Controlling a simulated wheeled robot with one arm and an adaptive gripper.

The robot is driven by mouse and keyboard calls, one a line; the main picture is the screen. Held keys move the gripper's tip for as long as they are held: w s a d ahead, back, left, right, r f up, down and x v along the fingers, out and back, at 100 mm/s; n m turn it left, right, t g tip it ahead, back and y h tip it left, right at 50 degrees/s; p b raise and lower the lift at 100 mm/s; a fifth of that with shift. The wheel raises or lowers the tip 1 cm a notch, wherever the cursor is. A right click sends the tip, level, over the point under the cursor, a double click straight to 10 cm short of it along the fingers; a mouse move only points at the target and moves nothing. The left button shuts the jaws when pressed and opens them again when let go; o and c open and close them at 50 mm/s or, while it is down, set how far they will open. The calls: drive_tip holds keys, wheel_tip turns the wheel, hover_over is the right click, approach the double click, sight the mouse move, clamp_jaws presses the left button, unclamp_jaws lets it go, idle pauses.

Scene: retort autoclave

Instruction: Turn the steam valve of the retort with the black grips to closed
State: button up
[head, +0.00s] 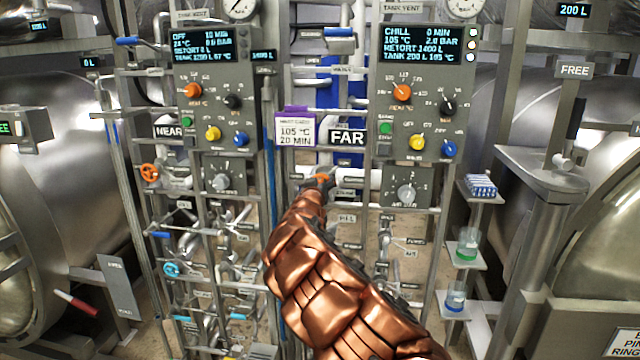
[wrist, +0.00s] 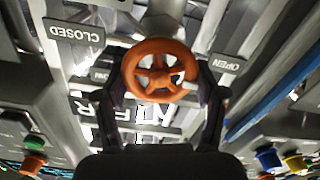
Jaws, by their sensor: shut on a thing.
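My gripper (head: 318,184) reaches to the pipework between the two control panels, just below the FAR sign (head: 347,137). In the wrist view my gripper (wrist: 161,80) has one dark finger on each side of an orange five-spoked handwheel (wrist: 160,70) and is shut on its rim. Only a little of this orange wheel (head: 321,177) shows in the head view, behind the fingers. In the wrist view a CLOSED plate (wrist: 74,36) is left of the wheel and an OPEN plate (wrist: 226,63) is right of it, both upside down. I cannot make out black grips on either retort.
A second orange handwheel (head: 149,173) is at the left, near the NEAR sign (head: 168,132). The left panel (head: 216,110) reads OFF; the right panel (head: 422,100) reads CHILL, 105 °C, 2.0 BAR. A teal handwheel (head: 171,269) is lower left. Pipes and rails crowd the wheel.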

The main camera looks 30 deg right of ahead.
drive_tip(key=c, duration=0.3)
